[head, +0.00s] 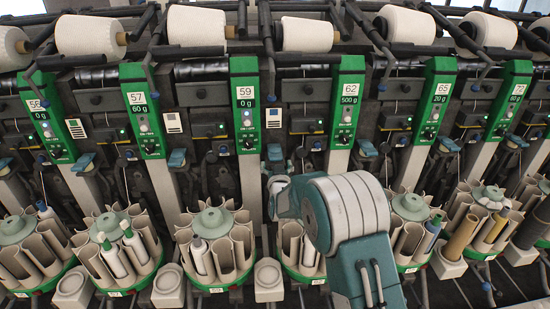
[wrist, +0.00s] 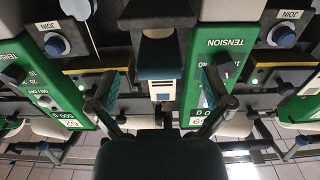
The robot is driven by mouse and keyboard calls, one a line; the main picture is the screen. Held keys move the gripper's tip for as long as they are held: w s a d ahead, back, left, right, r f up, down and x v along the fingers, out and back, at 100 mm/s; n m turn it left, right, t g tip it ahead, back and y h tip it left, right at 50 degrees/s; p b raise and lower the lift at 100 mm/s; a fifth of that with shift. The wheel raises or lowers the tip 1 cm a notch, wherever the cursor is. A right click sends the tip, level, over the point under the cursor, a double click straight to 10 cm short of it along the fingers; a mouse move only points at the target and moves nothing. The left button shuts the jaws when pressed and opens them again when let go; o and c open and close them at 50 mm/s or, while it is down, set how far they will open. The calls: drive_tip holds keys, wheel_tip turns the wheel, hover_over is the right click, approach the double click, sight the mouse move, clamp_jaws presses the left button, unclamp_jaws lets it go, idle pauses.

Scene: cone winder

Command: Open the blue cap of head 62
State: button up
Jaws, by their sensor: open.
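Head 62 has a green panel (head: 347,100) marked 500 g. In the upside-down wrist view, its panel (wrist: 50,90) stands at the left. A blue cap (head: 275,153) sits between panels 59 and 62, and another (head: 368,147) sits just right of panel 62. My gripper (wrist: 160,86) is open and empty, its two fingers spread wide. A dark blue cap (wrist: 160,72) lies between and beyond the fingers, apart from them. In the head view my arm hides most of the gripper and part of the area below panel 62.
Panel 59 (head: 246,105) stands left of my arm; in the wrist view its panel (wrist: 215,75) is at the right. Bobbin magazines (head: 213,222) line the front below. Yarn cones (head: 307,34) and dark arms hang above. The space between panels is narrow.

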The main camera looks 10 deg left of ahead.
sight(275, 155)
drive_tip(key=shift+w+a, duration=0.2)
drive_tip(key=shift+w, duration=0.75)
drive_tip(key=shift+w+a, duration=0.2)
drive_tip(key=shift+w, duration=0.7)
drive_tip(key=c, duration=1.2)
